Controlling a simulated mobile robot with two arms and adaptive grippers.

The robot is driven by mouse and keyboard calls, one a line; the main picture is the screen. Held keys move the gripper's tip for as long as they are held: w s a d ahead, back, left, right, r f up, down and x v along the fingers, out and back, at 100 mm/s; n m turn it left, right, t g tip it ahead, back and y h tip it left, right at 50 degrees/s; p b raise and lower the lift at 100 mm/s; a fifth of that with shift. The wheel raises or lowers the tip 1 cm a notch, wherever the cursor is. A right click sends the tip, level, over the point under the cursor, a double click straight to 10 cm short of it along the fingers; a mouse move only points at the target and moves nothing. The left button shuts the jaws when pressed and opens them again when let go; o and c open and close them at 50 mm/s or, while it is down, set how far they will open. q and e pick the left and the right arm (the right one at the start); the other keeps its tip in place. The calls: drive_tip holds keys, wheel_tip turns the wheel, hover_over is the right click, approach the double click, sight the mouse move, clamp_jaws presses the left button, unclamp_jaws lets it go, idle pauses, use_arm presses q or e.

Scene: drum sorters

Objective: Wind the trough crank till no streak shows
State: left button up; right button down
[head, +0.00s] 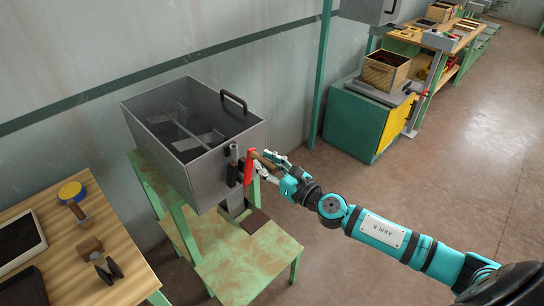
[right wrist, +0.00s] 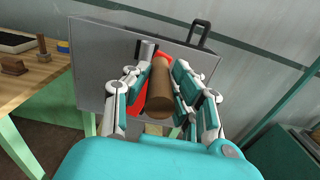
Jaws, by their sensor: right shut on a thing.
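The grey metal trough (head: 205,170) stands on a green stand against the wall, with paddles on a shaft inside. Its contents look dark, and I cannot make out a streak. The crank has a red arm (head: 248,167) on the trough's right end and a brown wooden handle (head: 266,160). My right gripper (head: 268,164) is at that handle. In the right wrist view the brown handle (right wrist: 160,92) lies between the fingers of my right gripper (right wrist: 161,88), which is shut on it. The red arm shows behind the handle. My left gripper is not in view.
A wooden table (head: 110,245) at the left holds a yellow-and-blue round item (head: 71,191), wooden-handled tools and dark trays. A green cabinet (head: 352,122) with a wooden crate (head: 386,72) stands at the back right. The floor at the right is clear.

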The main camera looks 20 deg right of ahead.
drive_tip(key=shift+s+a+r+n+p, duration=0.15)
drive_tip(key=shift+a+r+n+p, duration=0.15)
drive_tip(key=shift+a+n, duration=0.25)
drive_tip(key=shift+s+a+f+p, duration=0.15)
drive_tip(key=shift+a+p, duration=0.15)
drive_tip(key=shift+a, duration=0.15)
drive_tip(key=c, duration=1.1)
unclamp_jaws()
drive_tip(key=shift+a, duration=0.15)
drive_tip(key=shift+s, duration=0.1)
drive_tip(key=v, duration=1.2)
